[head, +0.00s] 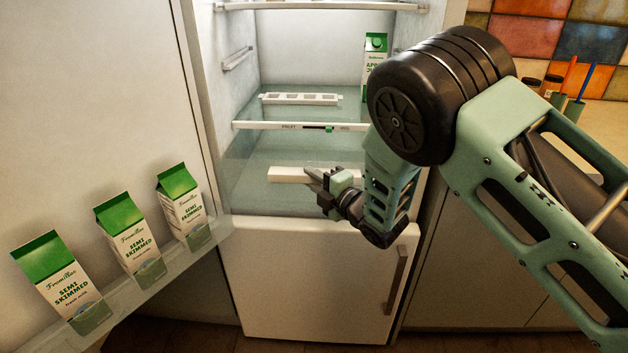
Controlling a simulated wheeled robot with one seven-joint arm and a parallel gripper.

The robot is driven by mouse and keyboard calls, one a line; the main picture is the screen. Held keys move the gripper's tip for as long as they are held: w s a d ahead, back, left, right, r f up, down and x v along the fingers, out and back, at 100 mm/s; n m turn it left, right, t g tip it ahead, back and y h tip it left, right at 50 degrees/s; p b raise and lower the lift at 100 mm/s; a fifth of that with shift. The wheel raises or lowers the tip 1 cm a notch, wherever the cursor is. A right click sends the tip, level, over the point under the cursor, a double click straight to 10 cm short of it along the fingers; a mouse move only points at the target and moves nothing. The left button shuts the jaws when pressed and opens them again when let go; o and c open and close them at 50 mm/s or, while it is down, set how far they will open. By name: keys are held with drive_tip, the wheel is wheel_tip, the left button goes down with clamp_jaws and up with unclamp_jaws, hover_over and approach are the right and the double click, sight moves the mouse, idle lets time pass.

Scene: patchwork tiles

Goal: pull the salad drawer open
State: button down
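The salad drawer (252,193) is a clear bin at the bottom of the open fridge, below a white strip marked FRUIT with a green slider. A white bar handle (287,175) runs across its front. The drawer looks shut. My gripper (312,181) is at the handle's middle, reaching in from the right. Its fingertips overlap the bar in the picture; whether they touch or grip it, I cannot tell. My gripper and arm hide the handle's right part and the drawer's right side.
The fridge door (95,120) stands open at left, with semi-skimmed milk cartons (128,238) in its rack. A white ice tray (300,98) and an apple juice carton (375,62) stand on the shelf above. A closed white lower door (300,280) is below.

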drive_tip(key=s+b, duration=0.1)
drive_tip(key=s, duration=0.5)
drive_tip(key=shift+f, duration=0.25)
drive_tip(key=c, duration=1.3)
unclamp_jaws()
drive_tip(key=shift+f, duration=0.1)
drive_tip(key=shift+v, duration=8.7)
